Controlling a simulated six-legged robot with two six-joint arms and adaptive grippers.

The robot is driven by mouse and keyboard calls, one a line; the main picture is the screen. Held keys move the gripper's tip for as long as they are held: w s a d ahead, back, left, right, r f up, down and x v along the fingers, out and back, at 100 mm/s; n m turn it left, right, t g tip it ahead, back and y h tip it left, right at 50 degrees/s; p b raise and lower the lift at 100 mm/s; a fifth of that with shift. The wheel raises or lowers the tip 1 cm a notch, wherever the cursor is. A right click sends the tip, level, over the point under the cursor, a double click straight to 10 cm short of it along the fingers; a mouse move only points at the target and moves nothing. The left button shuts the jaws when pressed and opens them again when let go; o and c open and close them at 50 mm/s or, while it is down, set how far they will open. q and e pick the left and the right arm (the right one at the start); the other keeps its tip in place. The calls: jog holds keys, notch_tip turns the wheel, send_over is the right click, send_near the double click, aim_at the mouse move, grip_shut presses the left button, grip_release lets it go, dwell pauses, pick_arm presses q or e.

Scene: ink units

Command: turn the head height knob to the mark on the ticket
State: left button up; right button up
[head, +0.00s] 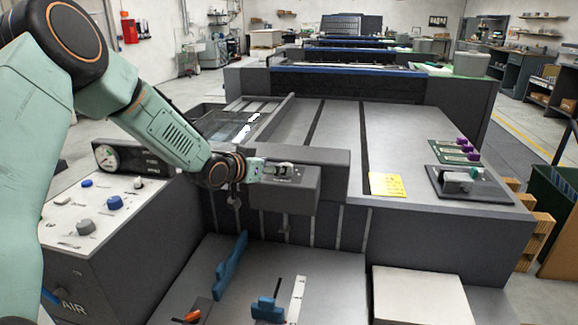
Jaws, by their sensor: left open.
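My left arm comes in from the left, and its gripper (258,171) is open at the left end of the dark print-head carriage (328,178). A small pale and dark fitting (285,169), which may be the head height knob, sits on the carriage just right of the gripper. Its mark and setting are too small to read. I cannot tell whether the fingers touch it. The yellow ticket (387,184) lies flat on the grey bed right of the carriage; its writing is not legible. My right gripper is not in view.
A left-hand console (110,225) carries blue and grey knobs and a round gauge (107,156). A dark tray (468,185) and purple-ended parts (462,150) lie on the right of the bed (335,130). Blue tools (267,309) and a white strip (296,298) lie lower front.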

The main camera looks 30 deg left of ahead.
pick_arm(q)
jog(key=x, duration=0.3)
jog(key=b+x, duration=0.1)
jog(key=x, duration=0.3)
jog(key=shift+s+a+f, duration=0.1)
jog(key=shift+f, duration=0.1)
jog(key=shift+w+a+f, duration=0.2)
jog(key=shift+w+a, duration=0.05)
jog(key=shift+w, duration=0.1)
jog(key=shift+w+d, duration=0.2)
jog(key=shift+d, duration=0.15)
jog(key=shift+s+a, duration=0.1)
jog(key=shift+a, duration=0.15)
jog(key=c, duration=0.4)
jog(key=shift+d, duration=0.15)
jog(key=c, duration=0.3)
jog(key=shift+r, duration=0.1)
jog(key=c, duration=0.5)
